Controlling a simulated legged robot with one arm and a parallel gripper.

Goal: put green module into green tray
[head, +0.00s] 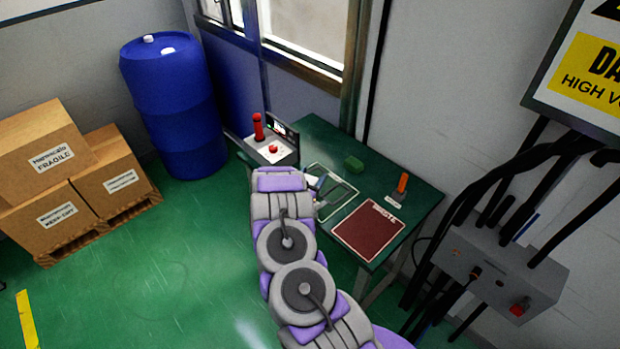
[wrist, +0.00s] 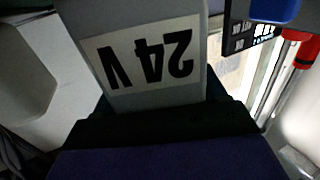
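In the wrist view a grey block with an upside-down "24 V" label (wrist: 145,52) fills the top middle. Whether I hold it cannot be told.
A red tray (head: 369,229) lies at the table's front right, with an orange-handled device (head: 400,187) behind it. A box with a red lever (head: 259,128) stands at the table's left end. A grey cabled box (head: 505,275) is on the right. A blue barrel (head: 175,105) stands back left.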

